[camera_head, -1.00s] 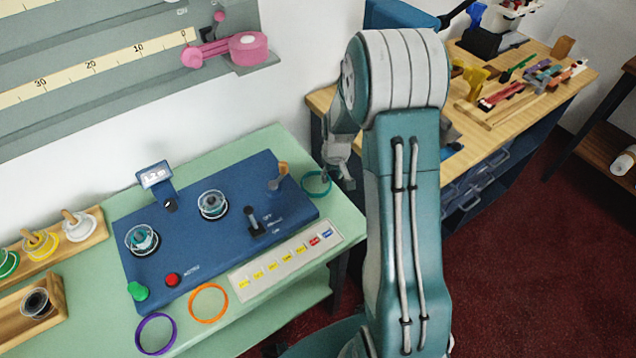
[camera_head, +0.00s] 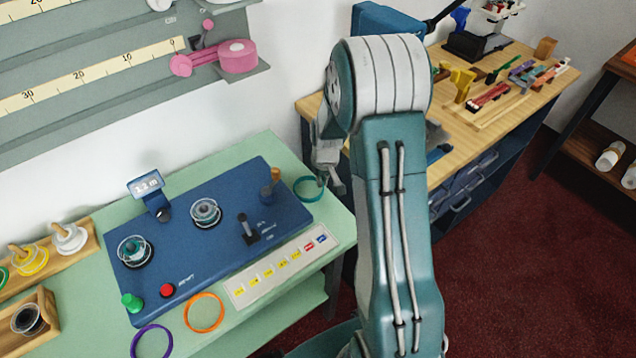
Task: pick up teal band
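The teal band (camera_head: 309,189) is a thin ring lying at the right end of the pale green counter, just beyond the right edge of the blue machine panel. My gripper (camera_head: 327,182) points down at the band's right side, its fingertips over or close to the rim. Part of the band's right edge is hidden by the fingers. I cannot tell whether the fingers touch the band or how far apart they are.
The blue panel (camera_head: 150,265) carries spools, a lever and buttons. An orange ring (camera_head: 204,312) and a purple ring (camera_head: 151,343) lie at the counter's front. A label strip (camera_head: 281,267) lies near the band. A wooden workbench (camera_head: 470,125) stands behind my arm.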

